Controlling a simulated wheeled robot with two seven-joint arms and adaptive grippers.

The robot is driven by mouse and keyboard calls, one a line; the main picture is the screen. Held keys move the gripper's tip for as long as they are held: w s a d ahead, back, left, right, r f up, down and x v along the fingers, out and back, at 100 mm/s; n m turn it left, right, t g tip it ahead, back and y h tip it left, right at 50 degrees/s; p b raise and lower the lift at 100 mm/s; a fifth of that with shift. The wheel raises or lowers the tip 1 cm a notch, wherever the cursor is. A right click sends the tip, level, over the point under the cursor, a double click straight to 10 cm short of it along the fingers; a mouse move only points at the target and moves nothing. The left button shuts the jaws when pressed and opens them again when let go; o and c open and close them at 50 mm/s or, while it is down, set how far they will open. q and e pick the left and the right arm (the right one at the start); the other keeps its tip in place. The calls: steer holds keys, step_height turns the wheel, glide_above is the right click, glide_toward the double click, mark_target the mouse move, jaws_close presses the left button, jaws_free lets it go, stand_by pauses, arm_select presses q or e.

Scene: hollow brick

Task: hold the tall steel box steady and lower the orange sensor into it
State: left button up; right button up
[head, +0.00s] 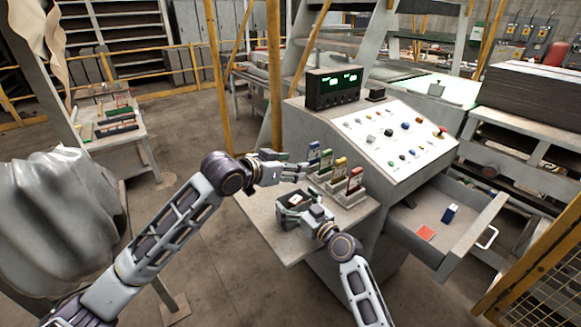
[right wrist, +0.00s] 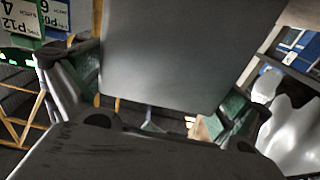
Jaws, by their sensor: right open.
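The tall steel box shows in the right wrist view as a plain grey wall (right wrist: 190,50) between the fingers of my right gripper. In the head view my right gripper (head: 294,204) is open at a small dark-topped object on the grey shelf, with a small white and red patch on top. This seems to be the box, but its opening is unclear. I cannot tell whether the fingers touch it. My left gripper (head: 293,171) is just behind it, pointing right, near the card rack. Its fingers are too small to judge. I cannot make out the orange sensor for certain.
Blue, green, yellow and red labelled cards (head: 354,181) stand in a stepped rack (head: 341,190) close behind the grippers. The control console (head: 400,150) rises behind. An open drawer (head: 440,225) at right holds a blue item (head: 450,213) and an orange-red flat piece (head: 426,233).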

steer(key=shift+v, duration=5.7)
